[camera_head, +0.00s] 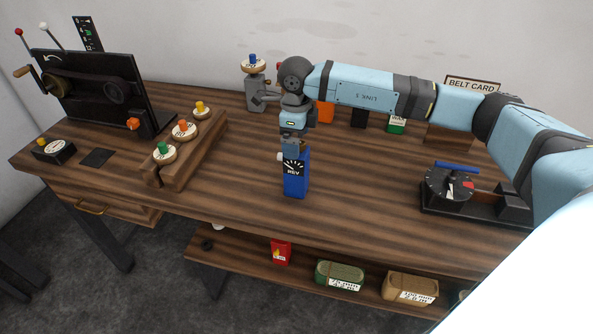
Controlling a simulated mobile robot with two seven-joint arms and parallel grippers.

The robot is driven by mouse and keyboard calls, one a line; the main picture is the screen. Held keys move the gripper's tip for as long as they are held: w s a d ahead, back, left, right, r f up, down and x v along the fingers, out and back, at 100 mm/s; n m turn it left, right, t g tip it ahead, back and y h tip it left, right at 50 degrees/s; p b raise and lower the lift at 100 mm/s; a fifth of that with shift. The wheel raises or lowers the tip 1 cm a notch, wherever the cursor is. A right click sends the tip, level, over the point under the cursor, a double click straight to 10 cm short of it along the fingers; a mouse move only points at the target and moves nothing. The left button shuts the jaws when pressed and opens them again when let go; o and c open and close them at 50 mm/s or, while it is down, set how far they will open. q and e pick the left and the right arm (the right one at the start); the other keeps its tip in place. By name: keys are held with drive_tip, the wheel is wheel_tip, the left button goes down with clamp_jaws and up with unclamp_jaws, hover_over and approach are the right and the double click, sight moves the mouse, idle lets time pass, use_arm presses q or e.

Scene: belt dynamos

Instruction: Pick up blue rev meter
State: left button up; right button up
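The blue rev meter (297,186) stands upright in the middle of the wooden bench. It is a blue box with a black dial marked REV and a small white knob on its left side. My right gripper (294,147) reaches in from the right and points down at its top. The fingers overlap the meter's upper edge in the head view. I cannot tell whether they are closed on it, or whether its base touches the bench. My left gripper is not in view.
A wooden rack (190,147) with colored knobs and a black belt machine (105,90) stand at left. A black dial device (450,186) is at right. A grey stand (254,95) and a BELT CARD sign (472,85) are behind. The bench front is clear.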

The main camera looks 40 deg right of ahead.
sight(296, 172)
drive_tip(key=f, duration=0.3)
drive_tip(key=f+p, duration=0.1)
drive_tip(key=f, duration=0.1)
drive_tip(key=shift+w+d+f, duration=0.15)
drive_tip(key=shift+w+d, duration=0.05)
drive_tip(key=shift+w, duration=0.05)
clamp_jaws()
